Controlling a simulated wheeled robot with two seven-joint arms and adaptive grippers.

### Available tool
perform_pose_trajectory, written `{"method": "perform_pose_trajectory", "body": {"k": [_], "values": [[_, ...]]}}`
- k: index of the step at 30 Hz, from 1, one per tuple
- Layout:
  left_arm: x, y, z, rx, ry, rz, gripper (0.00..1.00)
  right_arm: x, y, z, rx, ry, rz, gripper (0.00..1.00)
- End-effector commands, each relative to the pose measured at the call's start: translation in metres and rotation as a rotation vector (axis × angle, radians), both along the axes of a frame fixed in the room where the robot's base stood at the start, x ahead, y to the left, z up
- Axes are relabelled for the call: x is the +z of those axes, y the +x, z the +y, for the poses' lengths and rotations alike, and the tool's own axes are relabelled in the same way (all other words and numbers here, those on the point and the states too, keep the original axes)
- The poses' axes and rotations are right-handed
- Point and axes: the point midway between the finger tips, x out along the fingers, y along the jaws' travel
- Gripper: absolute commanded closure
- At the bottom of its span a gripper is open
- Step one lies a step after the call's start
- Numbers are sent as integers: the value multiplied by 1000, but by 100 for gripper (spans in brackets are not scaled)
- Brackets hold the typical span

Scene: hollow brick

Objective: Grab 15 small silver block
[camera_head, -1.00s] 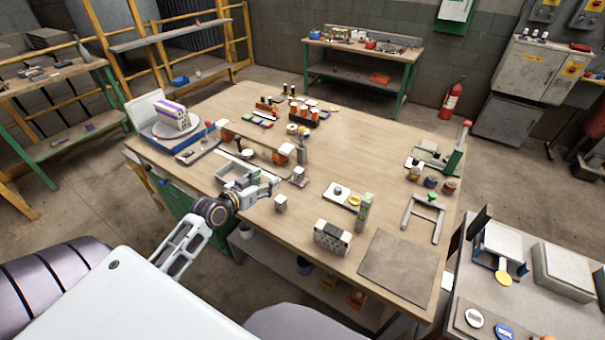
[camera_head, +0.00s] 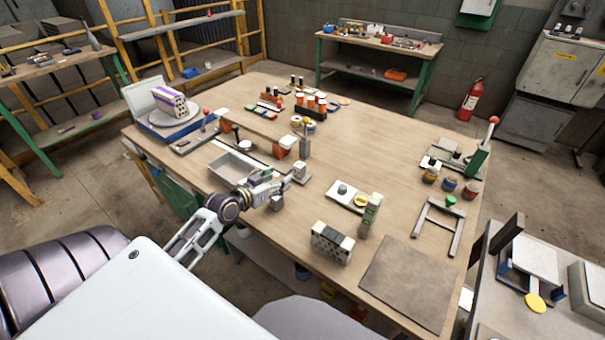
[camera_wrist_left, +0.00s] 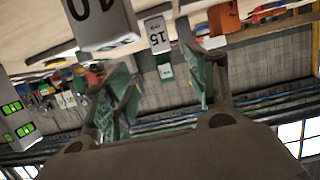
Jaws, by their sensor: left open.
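A small silver block marked 15 (camera_wrist_left: 158,37) shows in the left wrist view, upside down, ahead of and between my spread fingers. A nearer block marked 10 (camera_wrist_left: 100,25) shows at the upper left there. My left gripper (camera_wrist_left: 160,88) is open and empty, with green inner fingers. In the head view my left gripper (camera_head: 282,187) is at the table's near side, low among two small silver blocks. One block (camera_head: 277,202) is just in front of it and one (camera_head: 300,171) just beyond. The numbers are unreadable in the head view. My right gripper is out of view.
A grey open tray (camera_head: 232,168) lies left of the gripper on the wooden table (camera_head: 370,150). A grey mat (camera_head: 408,282) lies near the front corner.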

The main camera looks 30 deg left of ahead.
Motion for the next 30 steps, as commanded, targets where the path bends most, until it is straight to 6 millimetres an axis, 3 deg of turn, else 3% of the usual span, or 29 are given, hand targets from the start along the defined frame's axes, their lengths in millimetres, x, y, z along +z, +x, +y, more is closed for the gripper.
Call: {"method": "perform_pose_trajectory", "body": {"k": [4,17,30], "values": [[-5,0,0,0,0,0,43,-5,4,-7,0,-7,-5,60],[-4,1,0,0,0,0,43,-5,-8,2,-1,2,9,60],[-11,24,-2,0,-1,-2,43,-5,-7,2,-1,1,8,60]]}}
